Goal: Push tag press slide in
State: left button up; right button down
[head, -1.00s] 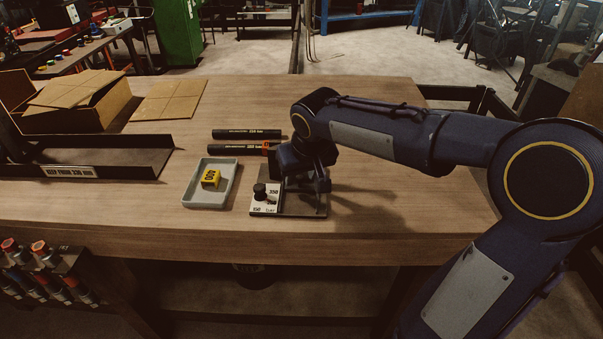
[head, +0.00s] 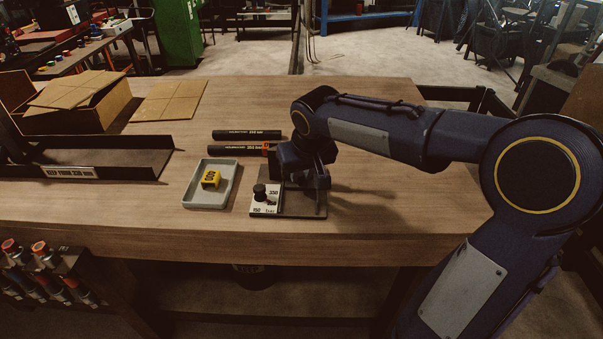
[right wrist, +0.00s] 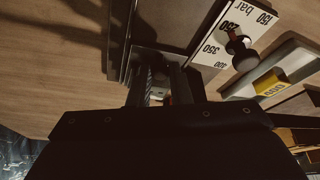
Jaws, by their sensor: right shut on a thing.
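The tag press (head: 265,203) stands near the table's front edge. It has a dark base plate and a white dial face with a black knob. The dial face, marked in bar, also shows in the right wrist view (right wrist: 212,48). My right gripper (head: 303,184) is low over the right part of the press. In the right wrist view its fingers (right wrist: 167,93) point at the press body, shut on a small part between them. I take this to be the press slide, but it is mostly hidden by the fingers. My left gripper is out of view.
Left of the press is a grey tray (head: 228,190) with a yellow tag (head: 211,178). Two black hoses (head: 245,134) lie behind. A dark channel rack (head: 120,161) and an open cardboard box (head: 100,110) are at the left. The table right of the press is clear.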

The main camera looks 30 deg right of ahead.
jog(key=shift+w+d+r, duration=0.1)
jog(key=shift+w+d, duration=0.05)
jog(key=c, duration=1.6)
grip_release()
jog(key=shift+o, duration=1.4)
jog(key=v, duration=0.7)
jog(key=shift+r, duration=0.3)
